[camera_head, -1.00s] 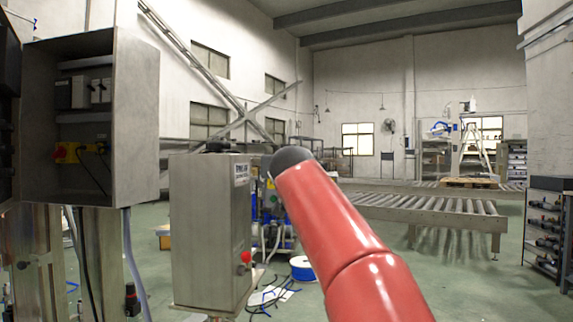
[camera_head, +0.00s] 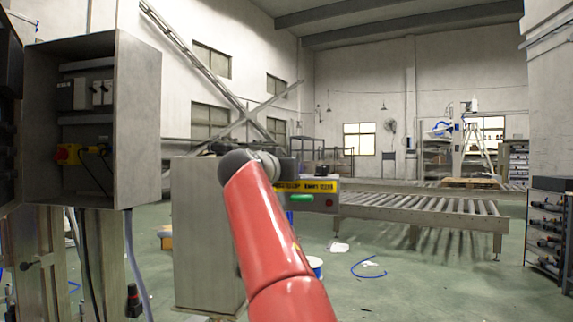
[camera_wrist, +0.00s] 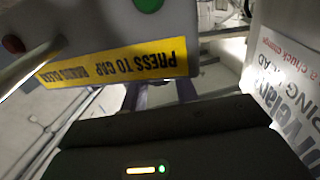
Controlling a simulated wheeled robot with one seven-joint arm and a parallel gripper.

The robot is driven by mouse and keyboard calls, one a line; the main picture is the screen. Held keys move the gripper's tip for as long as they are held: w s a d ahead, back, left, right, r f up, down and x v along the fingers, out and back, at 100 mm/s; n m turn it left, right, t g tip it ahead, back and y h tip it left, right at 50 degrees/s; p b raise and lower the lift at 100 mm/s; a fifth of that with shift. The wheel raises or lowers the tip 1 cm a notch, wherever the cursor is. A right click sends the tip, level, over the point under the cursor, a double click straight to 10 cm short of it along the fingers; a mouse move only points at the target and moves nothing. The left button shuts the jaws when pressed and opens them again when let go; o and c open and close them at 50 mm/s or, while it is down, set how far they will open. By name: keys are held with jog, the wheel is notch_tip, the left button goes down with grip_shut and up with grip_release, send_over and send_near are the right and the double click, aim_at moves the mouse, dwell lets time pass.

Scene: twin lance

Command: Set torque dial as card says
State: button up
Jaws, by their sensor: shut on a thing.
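My gripper (camera_wrist: 165,122) shows as a dark bar with small yellow and green lights low in the wrist view. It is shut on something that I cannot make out. In the head view my red arm hides its fingertips. A grey control box (camera_head: 322,203) with a yellow label (camera_wrist: 120,62) reading "PRESS TO CAP" is just beyond it. The box has a green button (camera_head: 301,198) and a red button (camera_head: 330,203). A white sign (camera_wrist: 288,95) with red and black print, partly cut off, is on the right in the wrist view. No torque dial is identifiable.
A steel cabinet (camera_head: 202,235) stands left of my arm. An open electrical enclosure (camera_head: 139,120) is at the far left. A roller conveyor (camera_head: 420,208) lies behind at right. A blue hose loop (camera_head: 369,270) lies on the floor, otherwise mostly clear at front right.

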jog(key=o, duration=1)
jog(key=shift+b+v, duration=1.95)
jog(key=shift+v, duration=1.95)
